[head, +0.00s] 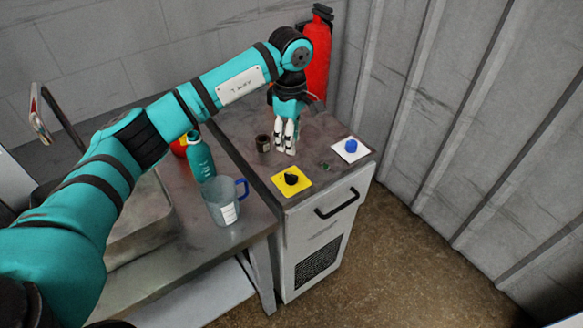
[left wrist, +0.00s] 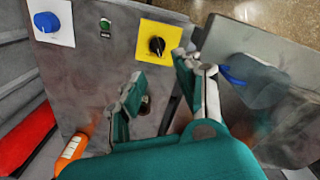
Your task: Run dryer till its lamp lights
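The dryer (head: 333,247) is a grey cabinet with a handle and a vent in front. Its top carries a black knob on a yellow plate (head: 291,180) and a blue knob on a white plate (head: 350,147). A small dark green lamp (head: 325,167) lies between them; the left wrist view also shows the lamp (left wrist: 105,25), with no clear glow. My left gripper (head: 286,150) points down over the dryer top, behind the black knob. In the left wrist view its fingers are apart and hold nothing; the black knob (left wrist: 157,45) is just beyond them. My right gripper is not visible.
A small dark jar (head: 263,143) stands beside my left gripper. A clear mug with a blue handle (head: 224,202) and a teal bottle (head: 201,158) stand on the metal table to the left. A red extinguisher (head: 316,55) is behind. A ribbed wall is at right.

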